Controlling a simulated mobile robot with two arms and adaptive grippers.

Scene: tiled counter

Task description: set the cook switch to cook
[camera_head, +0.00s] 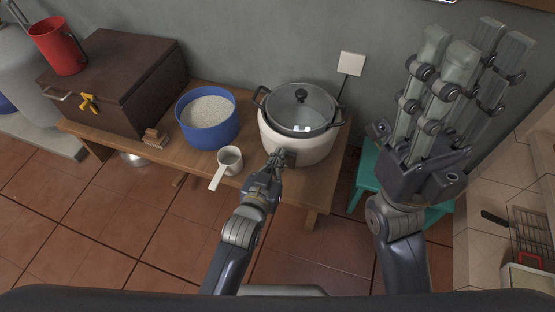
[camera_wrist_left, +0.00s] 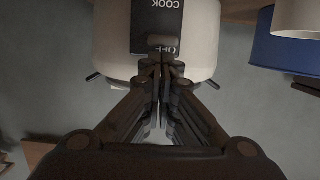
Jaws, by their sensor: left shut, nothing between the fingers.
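The rice cooker (camera_head: 300,148) is a cream-white body on the wooden bench, with a lidded pot in its top. Its dark switch panel (camera_head: 291,158) is on the front; in the left wrist view the panel (camera_wrist_left: 157,22) appears upside down with COOK and OFF lettering. My left gripper (camera_head: 276,158) is shut and empty, its fingertips in front of the panel; in the wrist view the tips (camera_wrist_left: 162,66) overlap the area by OFF. My right gripper (camera_head: 474,45) is open, empty and raised at the right.
A blue tub of rice (camera_head: 207,138) and a white handled cup (camera_head: 228,160) stand left of the cooker. The bench (camera_head: 185,166) also bears a brown chest (camera_head: 125,80). A teal stool (camera_head: 366,180) stands to the right. Tiled floor lies in front.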

